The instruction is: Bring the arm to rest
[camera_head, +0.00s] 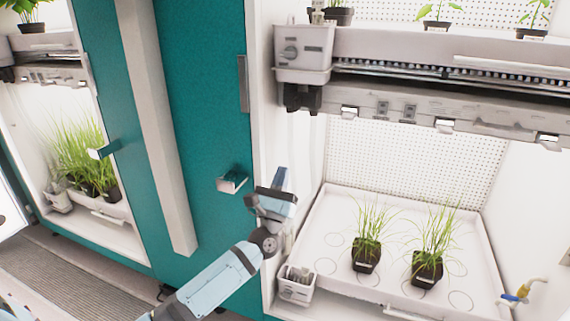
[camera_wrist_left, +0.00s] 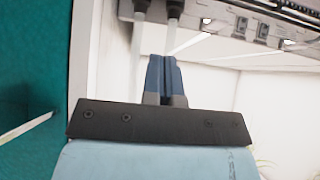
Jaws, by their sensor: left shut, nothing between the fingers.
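My left arm comes in from the bottom left in the head view. Its gripper (camera_head: 281,177) points up, in front of the left edge of the open chamber on the right. In the left wrist view the two blue fingers of the gripper (camera_wrist_left: 162,58) are together, with nothing between them. The fingers stand in front of the chamber's white inner wall. They look apart from the shelf, but the gap is hard to judge. My right gripper is in neither view.
Two potted grasses (camera_head: 367,240) (camera_head: 428,247) stand on the white tray (camera_head: 330,210). A shelf with a grey control box (camera_head: 302,52) is above. A small caddy (camera_head: 296,284) sits at the tray's front left. A teal door (camera_head: 205,90) with a handle (camera_head: 232,180) is left of my gripper.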

